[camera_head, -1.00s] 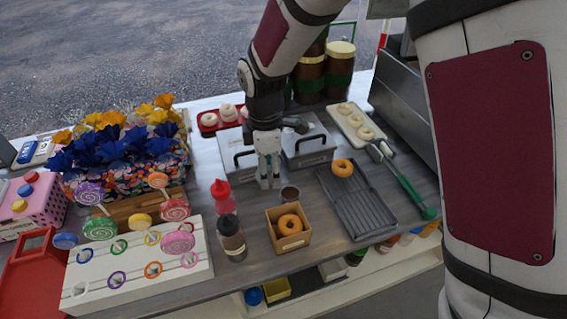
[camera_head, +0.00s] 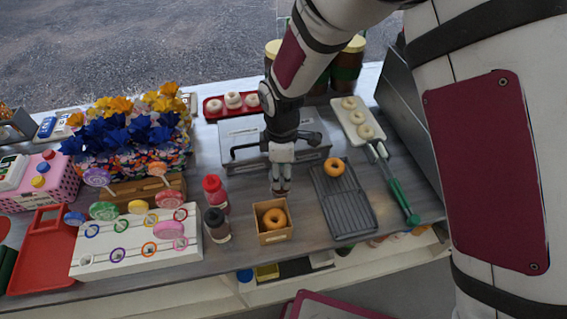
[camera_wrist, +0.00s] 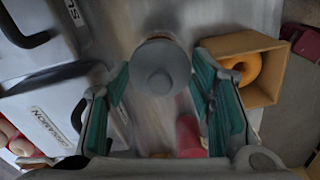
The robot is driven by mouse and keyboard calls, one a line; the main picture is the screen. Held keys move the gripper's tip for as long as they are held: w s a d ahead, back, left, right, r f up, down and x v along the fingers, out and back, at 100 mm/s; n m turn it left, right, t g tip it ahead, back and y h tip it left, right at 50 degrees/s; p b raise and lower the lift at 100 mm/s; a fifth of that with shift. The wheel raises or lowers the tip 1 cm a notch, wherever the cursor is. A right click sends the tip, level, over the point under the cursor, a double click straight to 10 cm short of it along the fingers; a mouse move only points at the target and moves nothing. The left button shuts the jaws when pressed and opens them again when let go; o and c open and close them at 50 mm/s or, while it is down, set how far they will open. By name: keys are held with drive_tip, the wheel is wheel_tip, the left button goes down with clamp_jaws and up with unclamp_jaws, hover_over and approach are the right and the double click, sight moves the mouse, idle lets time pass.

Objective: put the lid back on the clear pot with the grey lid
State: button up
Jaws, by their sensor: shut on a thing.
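My gripper (camera_head: 281,190) points down over the counter, just behind the small wooden box. In the wrist view, my gripper (camera_wrist: 160,75) is shut on a round grey lid (camera_wrist: 160,72) with a small raised middle, held between its teal finger pads. A pale rim, which looks like the clear pot, shows just behind the lid's upper edge in the wrist view. The lid hides most of it, and I cannot tell whether the two touch.
A wooden box (camera_head: 260,237) with a doughnut (camera_head: 274,219) stands close in front. A red bottle (camera_head: 215,193) and a dark-capped bottle (camera_head: 217,226) stand to the left. A grey appliance (camera_head: 240,135) is behind. A ribbed dark tray (camera_head: 345,205) lies to the right.

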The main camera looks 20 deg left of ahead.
sight(282, 179)
drive_tip(key=shift+f+b, duration=0.55)
drive_tip(key=shift+f, duration=1.35)
drive_tip(key=shift+a+f+b, duration=0.1)
drive_tip(key=shift+f+b, duration=0.05)
drive_tip(key=shift+b, duration=0.2)
idle(1.1)
drive_tip(key=o, duration=1.3)
drive_tip(key=shift+r+p, duration=0.95)
drive_tip(key=shift+r, duration=2.55)
clamp_jaws()
